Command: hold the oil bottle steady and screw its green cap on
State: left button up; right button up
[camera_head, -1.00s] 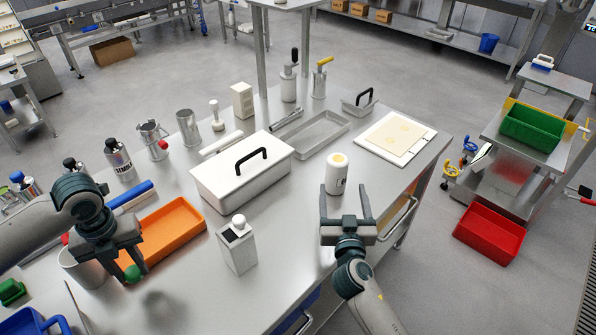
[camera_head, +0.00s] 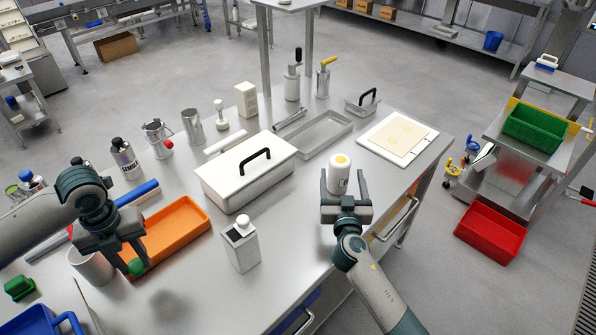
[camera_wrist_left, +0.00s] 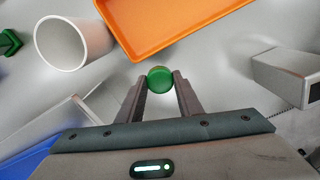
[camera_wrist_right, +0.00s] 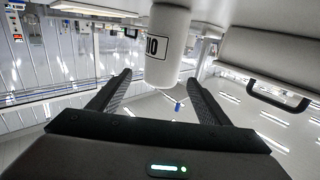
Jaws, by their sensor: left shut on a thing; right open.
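The oil bottle (camera_head: 338,178) is a white cylinder with a pale yellow top, upright on the table near its right front edge. In the right wrist view the bottle (camera_wrist_right: 166,45) appears upside down, with part of its black label showing. My right gripper (camera_head: 345,182) is open, its fingers reaching toward the bottle with one on each side; I cannot tell how deep the bottle sits between them. The green cap (camera_head: 137,267) is held above the table by my left gripper (camera_head: 134,262), far left of the bottle. The cap (camera_wrist_left: 160,79) sits between the left fingertips.
A white carton-like bottle (camera_head: 241,245) and a white lidded box (camera_head: 228,186) stand between the two grippers. An orange tray (camera_head: 205,226) and a white cup (camera_head: 85,265) are close to the left gripper. A board (camera_head: 398,139) lies behind the bottle.

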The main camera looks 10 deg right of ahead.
aim_at(341, 171)
pick_arm(q)
jog(key=shift+r+p, duration=0.5)
jog(key=shift+r, duration=0.2)
pick_arm(e)
jog(key=w, duration=0.3)
jog(key=shift+d+r, duration=0.1)
jog(key=shift+r, duration=0.05)
jog(key=shift+w+d, duration=0.1)
jog(key=shift+w, duration=0.25)
jog(key=c, duration=1.4)
jog(key=shift+r, duration=0.75)
notch_tip(341, 171, up, 2)
jog(key=shift+r, duration=0.2)
pick_arm(q)
jog(key=shift+f+b, duration=0.6)
pick_arm(e)
jog(key=s+d+r, duration=0.2)
jog(key=s, duration=0.1)
jog(key=s+d+r, duration=0.2)
jog(key=s, duration=0.1)
jog(key=s+d+r, duration=0.3)
jog(key=shift+s+d, duration=0.1)
